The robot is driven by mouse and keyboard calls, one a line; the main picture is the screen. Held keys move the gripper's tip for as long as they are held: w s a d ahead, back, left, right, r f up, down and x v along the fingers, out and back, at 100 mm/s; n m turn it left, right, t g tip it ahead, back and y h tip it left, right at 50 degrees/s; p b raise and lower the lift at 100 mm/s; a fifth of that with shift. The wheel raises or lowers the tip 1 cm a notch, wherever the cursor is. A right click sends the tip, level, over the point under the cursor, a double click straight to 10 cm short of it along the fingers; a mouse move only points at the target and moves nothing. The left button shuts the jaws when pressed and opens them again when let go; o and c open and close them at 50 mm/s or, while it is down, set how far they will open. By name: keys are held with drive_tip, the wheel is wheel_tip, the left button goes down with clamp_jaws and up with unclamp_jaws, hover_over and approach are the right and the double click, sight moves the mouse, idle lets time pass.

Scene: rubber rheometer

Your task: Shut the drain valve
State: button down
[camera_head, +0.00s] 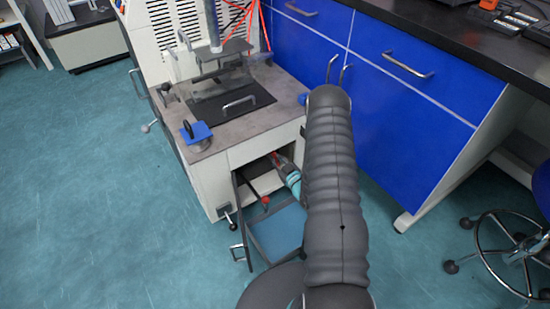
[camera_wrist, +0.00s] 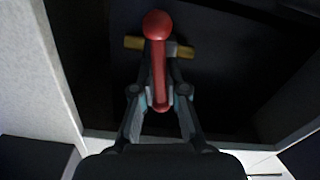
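The drain valve's red lever (camera_wrist: 159,70) has a rounded red end and stands upright in the wrist view, in front of a short brass-coloured pipe piece (camera_wrist: 134,42). My gripper (camera_wrist: 160,94) has one finger on each side of the lever, drawn in close to it, and looks shut on it. The exact contact of the pads is hard to see in the dark. In the head view my gripper (camera_head: 289,178) reaches into the open lower bay of the machine, with a red part (camera_head: 276,159) at its tip. My arm hides part of the bay.
Walls of the pale machine cabinet (camera_head: 220,184) close in around my gripper. A second red knob (camera_head: 265,200) shows lower in the bay. Blue drawers (camera_head: 408,110) are at right; the floor at left is clear.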

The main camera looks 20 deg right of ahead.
drive_tip(key=shift+d+f+m+b, duration=0.1)
drive_tip(key=shift+m+b, duration=0.95)
drive_tip(key=shift+m, duration=0.35)
drive_tip(key=c, duration=1.2)
unclamp_jaws()
drive_tip(key=s+d, duration=0.2)
drive_tip(key=s, duration=0.9)
drive_tip(key=shift+s+d, duration=0.15)
drive_tip(key=shift+s, duration=0.25)
